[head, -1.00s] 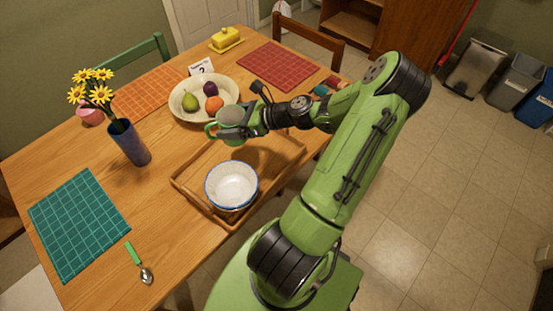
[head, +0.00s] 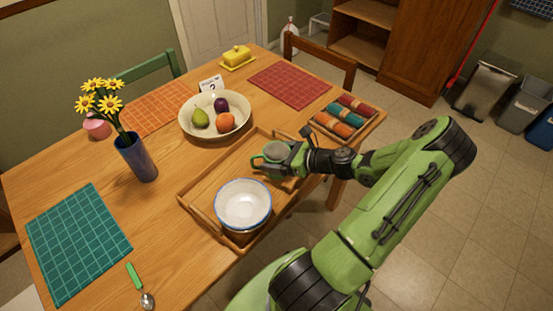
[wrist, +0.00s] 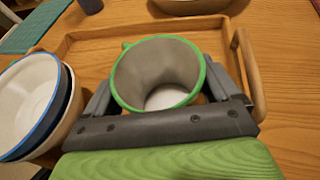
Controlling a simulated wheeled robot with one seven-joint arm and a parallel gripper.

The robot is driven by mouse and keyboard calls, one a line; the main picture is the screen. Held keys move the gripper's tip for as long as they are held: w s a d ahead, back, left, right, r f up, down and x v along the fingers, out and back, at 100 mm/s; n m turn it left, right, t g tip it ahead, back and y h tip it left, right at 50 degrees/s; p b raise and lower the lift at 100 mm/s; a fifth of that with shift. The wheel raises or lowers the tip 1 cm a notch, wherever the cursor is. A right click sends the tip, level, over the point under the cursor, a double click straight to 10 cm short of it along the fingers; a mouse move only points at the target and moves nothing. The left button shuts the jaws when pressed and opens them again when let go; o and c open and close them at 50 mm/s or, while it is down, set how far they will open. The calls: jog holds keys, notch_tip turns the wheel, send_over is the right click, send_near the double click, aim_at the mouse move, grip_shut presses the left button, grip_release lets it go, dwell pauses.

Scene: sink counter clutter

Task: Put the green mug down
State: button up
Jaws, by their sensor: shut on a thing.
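The green mug (head: 268,163) is in my gripper, over the far right part of the wooden tray (head: 196,190) in the head view. In the wrist view the green mug (wrist: 122,87) shows its green rim and pale, empty inside, opening towards the camera. My gripper (head: 284,160) is shut on the mug, with one grey finger on each side; the gripper also shows in the wrist view (wrist: 165,95). The mug's base is hidden, so I cannot tell whether it touches the tray.
Stacked bowls (head: 243,205) with a blue-rimmed white one on top stand in the tray, left of the mug. A fruit bowl (head: 187,128) stands behind the tray. A blue flower vase (head: 137,160) is at left. A box of rolled cloths (head: 343,117) is at right.

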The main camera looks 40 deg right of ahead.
jog(key=o, duration=1)
